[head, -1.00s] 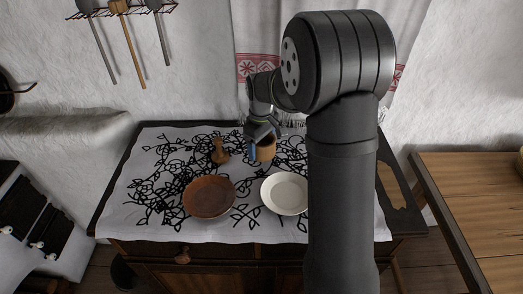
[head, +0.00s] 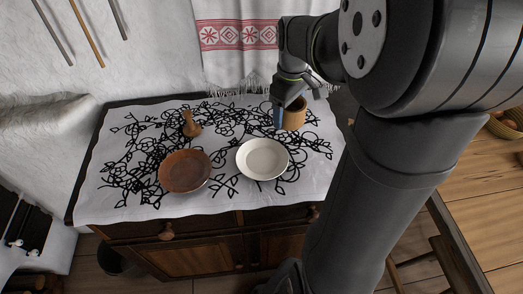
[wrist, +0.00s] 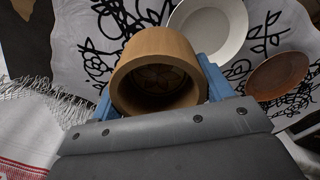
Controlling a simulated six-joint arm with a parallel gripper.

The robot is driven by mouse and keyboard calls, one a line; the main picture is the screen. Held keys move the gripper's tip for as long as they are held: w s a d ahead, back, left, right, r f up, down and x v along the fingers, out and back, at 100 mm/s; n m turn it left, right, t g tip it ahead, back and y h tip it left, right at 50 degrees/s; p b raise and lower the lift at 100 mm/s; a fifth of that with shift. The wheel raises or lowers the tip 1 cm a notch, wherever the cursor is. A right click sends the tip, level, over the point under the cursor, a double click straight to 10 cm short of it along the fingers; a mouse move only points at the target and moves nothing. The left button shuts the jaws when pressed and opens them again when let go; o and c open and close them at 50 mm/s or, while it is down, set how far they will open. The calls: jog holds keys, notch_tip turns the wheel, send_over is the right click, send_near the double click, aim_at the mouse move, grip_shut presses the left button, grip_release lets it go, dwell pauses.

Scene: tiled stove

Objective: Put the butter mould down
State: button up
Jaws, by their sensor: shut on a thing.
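The butter mould (head: 295,114) is a round, hollow wooden cup, held over the back right part of the white cloth (head: 225,205) with black floral drawing. My gripper (head: 287,114) is shut on it, with a blue finger on its left side in the head view. In the wrist view the mould (wrist: 160,48) sits between both blue fingers of my gripper (wrist: 160,85), its open end facing the camera and a carved pattern inside. I cannot tell whether its base touches the cloth.
A white plate (head: 262,158) lies just in front of the mould, with a brown clay plate (head: 185,171) to its left. A small brown wooden figure or vessel (head: 191,124) stands at the back left. An embroidered towel (head: 237,35) hangs behind.

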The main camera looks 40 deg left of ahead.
jog(key=s+d+m, duration=0.2)
jog(key=s+d, duration=0.2)
jog(key=d, duration=0.4)
send_over(261, 159)
notch_tip(261, 159, down, 7)
jog(key=shift+f, duration=2.1)
jog(key=shift+f, duration=0.1)
jog(key=o, duration=0.9)
jog(key=shift+c, duration=0.2)
notch_tip(261, 159, up, 12)
